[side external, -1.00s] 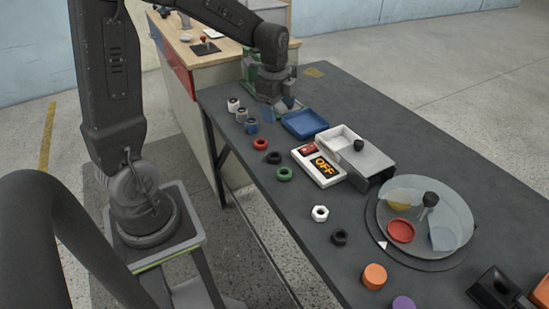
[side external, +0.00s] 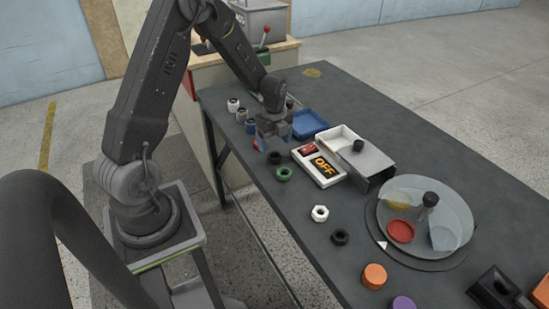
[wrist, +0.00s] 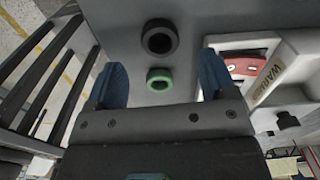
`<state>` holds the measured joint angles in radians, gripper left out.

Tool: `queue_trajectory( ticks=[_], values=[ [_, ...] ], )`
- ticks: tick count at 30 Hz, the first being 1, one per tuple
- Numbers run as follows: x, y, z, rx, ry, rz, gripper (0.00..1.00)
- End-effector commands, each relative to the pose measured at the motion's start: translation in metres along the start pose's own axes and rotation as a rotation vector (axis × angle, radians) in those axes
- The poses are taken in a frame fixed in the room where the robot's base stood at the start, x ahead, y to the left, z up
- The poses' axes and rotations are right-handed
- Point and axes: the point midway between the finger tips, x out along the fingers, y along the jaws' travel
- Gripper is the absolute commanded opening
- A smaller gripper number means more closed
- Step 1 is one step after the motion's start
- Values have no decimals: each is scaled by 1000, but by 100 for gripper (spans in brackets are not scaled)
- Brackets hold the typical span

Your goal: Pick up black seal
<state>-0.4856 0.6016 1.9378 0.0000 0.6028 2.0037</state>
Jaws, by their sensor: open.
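The black seal (side external: 274,157), a small dark ring, lies on the dark table in the side view. In the wrist view the black seal (wrist: 159,37) shows just beyond the fingertips, midway between them. The green seal (side external: 284,173) lies close beside it and shows between the fingers in the wrist view (wrist: 160,78). My gripper (side external: 270,142) is low over the row of seals, pointing down, its blue fingers apart and empty. In the wrist view my gripper (wrist: 160,64) has one finger on each side of the seals. The red seal is mostly hidden by my gripper.
A white nut (side external: 320,213) and black nut (side external: 340,237) lie nearer the front.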

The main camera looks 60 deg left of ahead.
Motion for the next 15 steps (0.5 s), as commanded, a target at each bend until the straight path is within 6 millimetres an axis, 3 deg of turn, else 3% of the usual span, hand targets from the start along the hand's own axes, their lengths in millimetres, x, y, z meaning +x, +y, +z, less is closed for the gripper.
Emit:
queue_trajectory(
  ticks=[9, 15],
  values=[
    [41, 1, -2, 0, 1, 3, 77],
    [52, 0, -2, 0, -1, -1, 77]
  ],
)
